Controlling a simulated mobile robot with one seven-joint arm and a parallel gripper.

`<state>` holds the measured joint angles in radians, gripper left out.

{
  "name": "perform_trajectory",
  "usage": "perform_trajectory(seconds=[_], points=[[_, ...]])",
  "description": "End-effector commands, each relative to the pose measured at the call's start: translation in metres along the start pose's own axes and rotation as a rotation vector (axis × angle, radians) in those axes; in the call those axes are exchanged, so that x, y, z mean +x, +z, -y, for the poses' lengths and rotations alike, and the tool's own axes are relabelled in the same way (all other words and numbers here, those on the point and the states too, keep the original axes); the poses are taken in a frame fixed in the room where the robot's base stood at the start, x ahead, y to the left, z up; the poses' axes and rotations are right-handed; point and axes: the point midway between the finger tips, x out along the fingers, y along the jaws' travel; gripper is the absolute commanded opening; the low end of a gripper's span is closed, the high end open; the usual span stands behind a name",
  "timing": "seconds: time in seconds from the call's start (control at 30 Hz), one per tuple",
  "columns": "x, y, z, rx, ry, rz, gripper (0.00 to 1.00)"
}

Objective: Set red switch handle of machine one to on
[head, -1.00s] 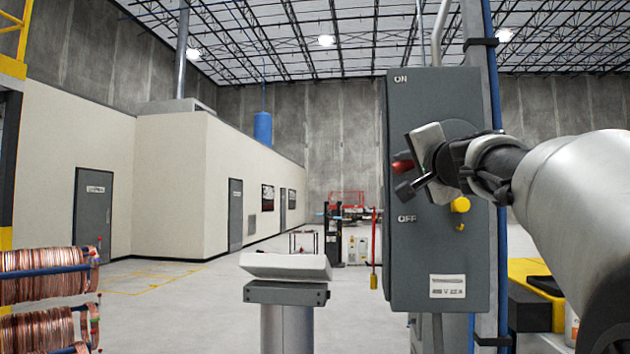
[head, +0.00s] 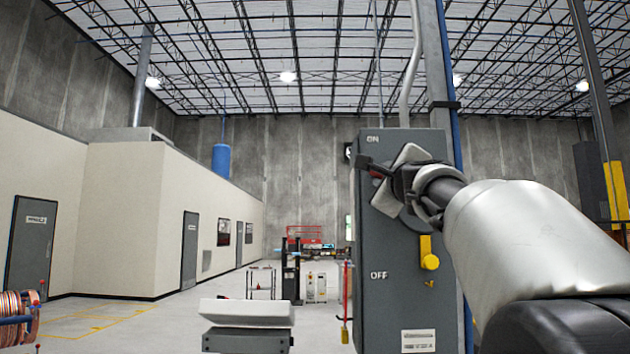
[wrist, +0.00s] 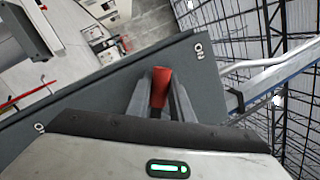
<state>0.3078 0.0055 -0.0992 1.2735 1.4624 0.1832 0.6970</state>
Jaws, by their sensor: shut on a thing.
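The grey switch box of the machine (head: 390,300) stands right of centre in the head view, with ON at the top of its front and OFF lower down. The red switch handle (wrist: 160,87) shows in the wrist view between my two fingers, nearer the ON label than the other label. My gripper (head: 368,168) is shut on the handle, near the upper part of the box. In the head view only a small red piece of the handle (head: 376,174) shows; the gripper hides the rest.
A conduit and a blue-edged column rise behind the box. A low grey stand (head: 247,340) is in front at left. Open floor lies left of the box.

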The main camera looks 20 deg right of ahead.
Motion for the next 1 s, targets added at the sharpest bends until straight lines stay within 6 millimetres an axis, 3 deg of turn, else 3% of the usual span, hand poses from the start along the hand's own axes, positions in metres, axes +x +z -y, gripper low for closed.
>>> perform_trajectory(seconds=[0.3, 1.0], points=[[0.004, 0.0, 0.023, 0.169, -0.034, -0.032, 0.0], [0.004, -0.003, 0.031, 0.233, -0.051, -0.045, 0.0]])
